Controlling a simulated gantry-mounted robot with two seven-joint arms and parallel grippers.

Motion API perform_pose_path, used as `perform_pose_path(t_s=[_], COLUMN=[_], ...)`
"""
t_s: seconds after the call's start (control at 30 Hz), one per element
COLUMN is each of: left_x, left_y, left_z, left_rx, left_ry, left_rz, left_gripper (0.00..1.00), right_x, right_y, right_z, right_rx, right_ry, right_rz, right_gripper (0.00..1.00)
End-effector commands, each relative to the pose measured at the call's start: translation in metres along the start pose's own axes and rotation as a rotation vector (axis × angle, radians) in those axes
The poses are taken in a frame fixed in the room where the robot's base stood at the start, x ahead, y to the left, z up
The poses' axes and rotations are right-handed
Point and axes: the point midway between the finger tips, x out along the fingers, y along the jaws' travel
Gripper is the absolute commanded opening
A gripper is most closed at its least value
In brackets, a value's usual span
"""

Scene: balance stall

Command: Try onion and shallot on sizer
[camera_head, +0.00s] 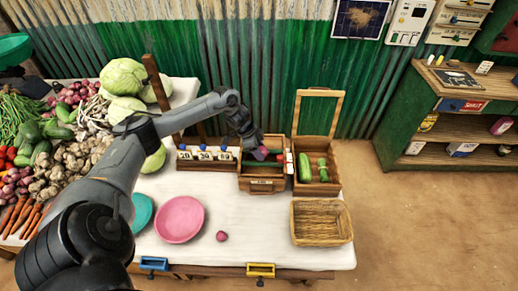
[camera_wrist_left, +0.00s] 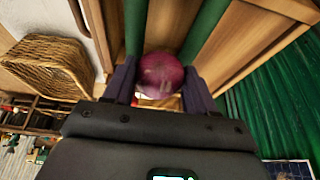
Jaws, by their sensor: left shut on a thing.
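A purple-red onion (camera_wrist_left: 160,72) is held between the two fingers of my left gripper (camera_head: 258,150) in the left wrist view. In the head view the onion shows as a small pink patch (camera_head: 262,153) under the gripper. The gripper is over the sizer, a wooden box (camera_head: 262,186) with two green rails (camera_wrist_left: 205,28). In the wrist view the onion appears between the rails; whether it touches them I cannot tell. A small pink-purple bulb (camera_head: 221,236), likely the shallot, lies on the white table near its front. My right gripper is not in view.
A wooden tray (camera_head: 331,186) with green vegetables stands right of the sizer, a wicker basket (camera_head: 320,238) in front of it. Numbered blocks (camera_head: 205,154) stand left. A pink dish (camera_head: 180,220) and teal dish (camera_head: 143,212) lie front left. Vegetables crowd the far left.

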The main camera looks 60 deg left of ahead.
Motion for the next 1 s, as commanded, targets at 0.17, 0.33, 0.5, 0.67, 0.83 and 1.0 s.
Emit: perform_pose_path(t_s=[0.17, 0.33, 0.5, 0.67, 0.83, 1.0], left_x=[0.0, -0.0001, -0.0001, -0.0002, 0.0, -0.0001], left_y=[0.0, 0.0, -0.0001, -0.0001, 0.0, 0.0], left_z=[0.0, 0.0, 0.0, 0.0, 0.0002, 0.0002], left_rx=[0.0, 0.0, 0.0, 0.0, 0.0, 0.0], left_ry=[0.0, 0.0, 0.0, 0.0, -0.001, 0.0], left_rz=[0.0, 0.0, 0.0, 0.0, 0.0, 0.0], left_gripper=[0.26, 0.26, 0.76, 0.86, 0.95, 1.0], right_x=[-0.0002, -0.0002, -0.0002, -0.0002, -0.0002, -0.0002], right_y=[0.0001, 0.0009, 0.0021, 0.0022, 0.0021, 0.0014], right_z=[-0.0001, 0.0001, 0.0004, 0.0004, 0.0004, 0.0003], right_rx=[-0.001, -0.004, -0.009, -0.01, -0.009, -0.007], right_ry=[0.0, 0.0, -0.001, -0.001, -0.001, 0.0], right_rz=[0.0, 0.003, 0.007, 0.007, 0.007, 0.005], right_gripper=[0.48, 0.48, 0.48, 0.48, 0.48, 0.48])
